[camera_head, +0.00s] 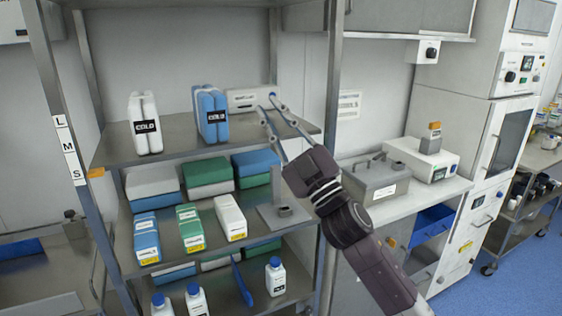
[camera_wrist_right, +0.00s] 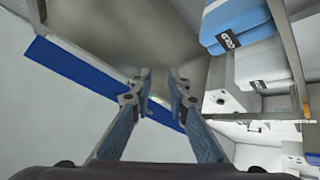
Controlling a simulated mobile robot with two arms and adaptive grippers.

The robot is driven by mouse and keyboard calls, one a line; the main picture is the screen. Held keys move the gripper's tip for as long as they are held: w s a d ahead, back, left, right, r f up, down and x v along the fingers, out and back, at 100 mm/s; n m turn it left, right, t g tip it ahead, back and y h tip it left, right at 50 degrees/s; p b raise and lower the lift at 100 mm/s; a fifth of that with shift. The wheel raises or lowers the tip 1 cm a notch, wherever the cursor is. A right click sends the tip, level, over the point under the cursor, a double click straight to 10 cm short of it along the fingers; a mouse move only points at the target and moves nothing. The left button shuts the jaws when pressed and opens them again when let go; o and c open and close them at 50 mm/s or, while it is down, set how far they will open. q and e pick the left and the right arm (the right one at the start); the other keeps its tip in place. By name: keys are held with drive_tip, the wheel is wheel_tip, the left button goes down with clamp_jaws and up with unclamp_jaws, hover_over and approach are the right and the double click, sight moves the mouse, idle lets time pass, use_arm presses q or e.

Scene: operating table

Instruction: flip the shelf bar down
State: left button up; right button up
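The metal shelf rack has a top shelf (camera_head: 180,137) holding a white COLD pack (camera_head: 144,123), a blue COLD pack (camera_head: 210,114) and a pale box (camera_head: 245,98) at the back. I cannot pick out a separate flip bar with certainty. My right gripper (camera_head: 267,104) reaches in from the right, its fingertips over the right part of the top shelf, in front of the pale box in the picture. In the right wrist view the gripper (camera_wrist_right: 158,78) has its fingertips apart with nothing seen held between them. A blue strip (camera_wrist_right: 75,75) runs behind the fingers. My left gripper is out of view.
The middle shelf (camera_head: 180,250) holds several boxes and a grey stand (camera_head: 284,213). White bottles (camera_head: 275,277) stand lower down. The right front post (camera_head: 332,130) is close beside my right arm. A counter with a grey case (camera_head: 373,180) is on the right.

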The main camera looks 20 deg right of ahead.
wheel_tip(320, 180, down, 11)
drive_tip(key=d+m+g+h, duration=0.1)
drive_tip(key=d+m+h, duration=0.1)
drive_tip(key=m+h, duration=0.3)
drive_tip(key=shift+w+m+g+h, duration=0.3)
drive_tip(key=shift+w+g+h, duration=0.1)
drive_tip(key=shift+h, duration=0.3)
